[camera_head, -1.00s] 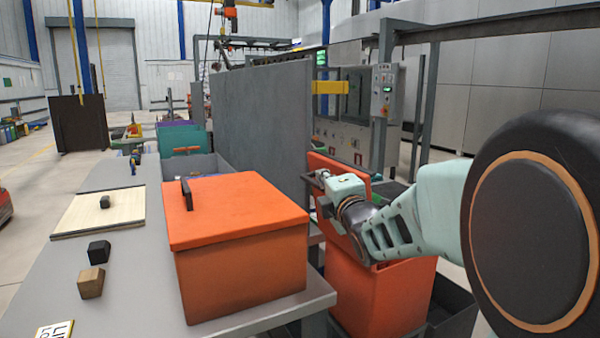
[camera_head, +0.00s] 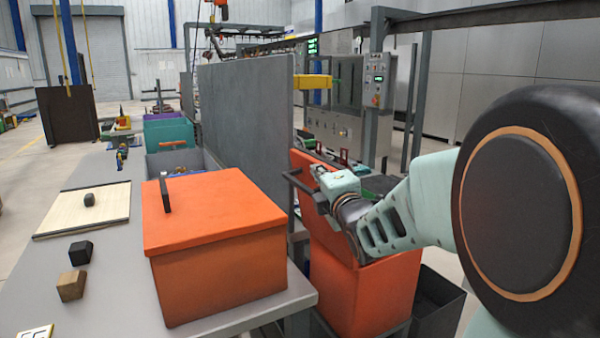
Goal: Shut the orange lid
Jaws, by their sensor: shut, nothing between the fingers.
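An orange bin (camera_head: 370,293) stands on the floor to the right of the table. Its orange lid (camera_head: 314,223) is raised, tilted steeply up at the bin's left side. A dark bar handle (camera_head: 297,184) sticks out from the lid. My gripper (camera_head: 321,172) is shut and empty, in front of the lid's upper part and close to the handle. I cannot tell whether it touches the lid. My wrist hides part of the lid and the bin's opening. A second orange box (camera_head: 225,275) stands on the table with its orange lid (camera_head: 210,205) down, a dark handle (camera_head: 165,193) on top.
The grey table (camera_head: 110,290) carries a black block (camera_head: 80,252), a wooden block (camera_head: 71,286) and a pale board (camera_head: 75,213). A tall grey panel (camera_head: 245,120) stands behind the second box. A dark crate (camera_head: 440,305) stands right of the bin.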

